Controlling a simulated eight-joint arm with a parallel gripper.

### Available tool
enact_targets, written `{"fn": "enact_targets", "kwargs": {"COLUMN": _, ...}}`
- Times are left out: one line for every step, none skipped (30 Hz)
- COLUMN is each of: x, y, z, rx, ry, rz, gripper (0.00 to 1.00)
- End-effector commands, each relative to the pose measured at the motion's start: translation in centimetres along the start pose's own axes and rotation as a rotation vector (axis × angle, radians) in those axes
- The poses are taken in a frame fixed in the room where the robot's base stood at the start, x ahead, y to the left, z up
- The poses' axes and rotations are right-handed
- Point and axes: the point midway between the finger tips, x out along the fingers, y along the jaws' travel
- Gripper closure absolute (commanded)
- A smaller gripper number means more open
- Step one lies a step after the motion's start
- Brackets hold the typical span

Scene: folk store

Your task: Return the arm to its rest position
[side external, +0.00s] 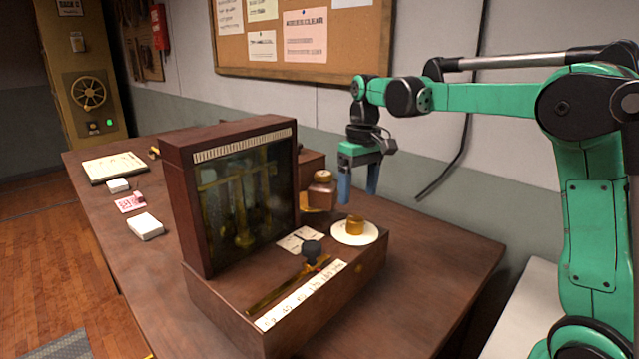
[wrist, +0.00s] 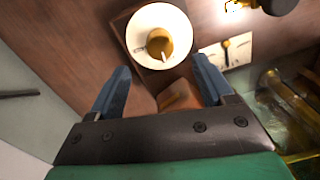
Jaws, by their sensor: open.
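My gripper (side external: 358,188) hangs from the green arm over the right part of the wooden table, with its blue fingers pointing down. In the wrist view its two blue fingers (wrist: 155,95) stand wide apart with nothing held between them. The dish also shows in the wrist view (wrist: 143,22), ahead of the fingertips.
A glass-fronted wooden balance case (side external: 240,190) stands left of my gripper. A black-knobbed brass lever (side external: 290,281) and a label strip lie on its base. The table (side external: 440,275) is clear at the right. A corkboard (side external: 340,42) hangs on the wall behind.

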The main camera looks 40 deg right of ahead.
Motion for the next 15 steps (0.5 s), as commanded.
{"fn": "enact_targets", "kwargs": {"x": 0.0, "y": -0.1, "z": 0.1, "rx": -0.001, "ry": 0.003, "rz": 0.001, "gripper": 0.26}}
{"fn": "enact_targets", "kwargs": {"x": -0.1, "y": -0.2, "z": 0.1, "rx": -0.002, "ry": 0.007, "rz": 0.002, "gripper": 0.26}}
{"fn": "enact_targets", "kwargs": {"x": -0.1, "y": -0.5, "z": 0.3, "rx": -0.005, "ry": 0.018, "rz": 0.005, "gripper": 0.26}}
{"fn": "enact_targets", "kwargs": {"x": -0.2, "y": -0.7, "z": 0.5, "rx": -0.008, "ry": 0.029, "rz": 0.008, "gripper": 0.26}}
{"fn": "enact_targets", "kwargs": {"x": -0.3, "y": -1.1, "z": 0.8, "rx": -0.012, "ry": 0.044, "rz": 0.012, "gripper": 0.26}}
{"fn": "enact_targets", "kwargs": {"x": -0.4, "y": -1.7, "z": 1.2, "rx": -0.017, "ry": 0.069, "rz": 0.018, "gripper": 0.26}}
{"fn": "enact_targets", "kwargs": {"x": -0.5, "y": -2.2, "z": 1.6, "rx": -0.023, "ry": 0.093, "rz": 0.022, "gripper": 0.26}}
{"fn": "enact_targets", "kwargs": {"x": -0.6, "y": -2.7, "z": 2.1, "rx": -0.03, "ry": 0.119, "rz": 0.027, "gripper": 0.26}}
{"fn": "enact_targets", "kwargs": {"x": -0.6, "y": -3.5, "z": 2.8, "rx": -0.038, "ry": 0.157, "rz": 0.033, "gripper": 0.26}}
{"fn": "enact_targets", "kwargs": {"x": -0.5, "y": -4.1, "z": 3.4, "rx": -0.045, "ry": 0.188, "rz": 0.037, "gripper": 0.26}}
{"fn": "enact_targets", "kwargs": {"x": -0.5, "y": -4.7, "z": 4.0, "rx": -0.052, "ry": 0.22, "rz": 0.04, "gripper": 0.26}}
{"fn": "enact_targets", "kwargs": {"x": -0.3, "y": -5.4, "z": 4.8, "rx": -0.06, "ry": 0.262, "rz": 0.042, "gripper": 0.26}}
{"fn": "enact_targets", "kwargs": {"x": -0.1, "y": -5.9, "z": 5.4, "rx": -0.068, "ry": 0.294, "rz": 0.043, "gripper": 0.26}}
{"fn": "enact_targets", "kwargs": {"x": 0.1, "y": -6.3, "z": 6.0, "rx": -0.074, "ry": 0.326, "rz": 0.043, "gripper": 0.26}}
{"fn": "enact_targets", "kwargs": {"x": 0.5, "y": -7.0, "z": 6.8, "rx": -0.083, "ry": 0.368, "rz": 0.041, "gripper": 0.26}}
